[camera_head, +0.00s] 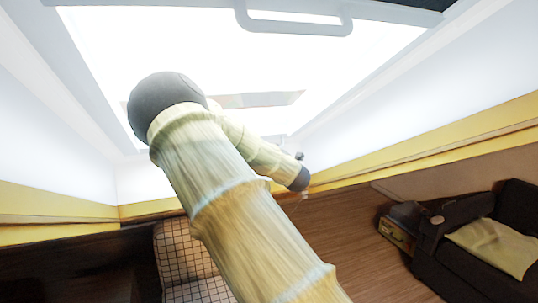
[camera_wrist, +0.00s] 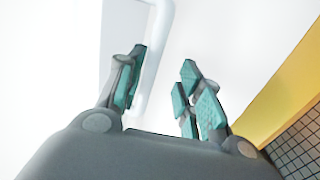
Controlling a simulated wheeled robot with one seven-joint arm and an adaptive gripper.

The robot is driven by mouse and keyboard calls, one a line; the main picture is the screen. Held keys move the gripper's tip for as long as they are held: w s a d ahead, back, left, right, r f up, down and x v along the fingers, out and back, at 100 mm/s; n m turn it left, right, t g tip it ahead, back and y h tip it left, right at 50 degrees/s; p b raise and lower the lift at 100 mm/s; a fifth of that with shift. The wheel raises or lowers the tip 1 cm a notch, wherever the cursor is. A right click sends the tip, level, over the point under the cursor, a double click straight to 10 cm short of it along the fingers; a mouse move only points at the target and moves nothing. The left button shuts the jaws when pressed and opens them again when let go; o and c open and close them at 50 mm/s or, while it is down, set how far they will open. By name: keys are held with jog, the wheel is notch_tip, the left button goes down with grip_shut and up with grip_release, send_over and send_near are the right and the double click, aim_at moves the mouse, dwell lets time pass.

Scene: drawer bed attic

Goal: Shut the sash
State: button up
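The sash (camera_head: 398,11) is a grey-framed roof window at the top of the head view, around a very bright opening. A pale grey bar handle (camera_head: 300,30) runs along its near edge. How far the sash stands open is hard to tell in the glare. In the wrist view my gripper (camera_wrist: 162,66) is open, with teal finger pads apart and nothing held. A pale bar, apparently the handle (camera_wrist: 161,30), runs behind the left finger and into the gap between the fingers. Contact cannot be made out. In the head view my arm hides part of the opening.
White sloped walls with a yellow band (camera_head: 440,140) flank the opening. A dark sofa with a yellow cushion (camera_head: 496,245) stands at the lower right. A checked seat (camera_head: 180,255) is at the lower left. Wooden floor (camera_head: 345,235) between them is clear.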

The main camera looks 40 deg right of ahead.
jog(key=v, duration=1.2)
dwell(0.5)
jog(key=s+a+f+m+g, duration=0.2)
jog(key=a+f, duration=0.1)
jog(key=f, duration=0.8)
jog(key=s+a+f+m+g, duration=0.2)
jog(key=f+m+g, duration=0.1)
jog(key=f, duration=0.9)
jog(key=s+a+f+m+g, duration=0.1)
jog(key=s+a+f, duration=0.2)
jog(key=f, duration=0.3)
jog(key=s+a+f+m+g+y, duration=0.1)
jog(key=s+a+f+m+g, duration=0.1)
jog(key=s+a+f, duration=0.3)
jog(key=s+a+f+m+g, duration=0.1)
jog(key=s+a+f, duration=0.1)
jog(key=f, duration=0.6)
jog(key=s+a+f+m+g+y, duration=0.2)
jog(key=s+a+f+g, duration=0.2)
jog(key=s+a+f, duration=0.3)
jog(key=s+a+f+m+g+y, duration=0.2)
jog(key=s+a+f, duration=0.6)
jog(key=s+a, duration=0.8)
jog(key=s+m+g, duration=0.1)
jog(key=s+g, duration=0.1)
jog(key=s, duration=0.2)
jog(key=shift+s+a+f+m+y, duration=0.15)
jog(key=shift+s+a+m+y, duration=0.1)
jog(key=shift+m+y, duration=0.05)
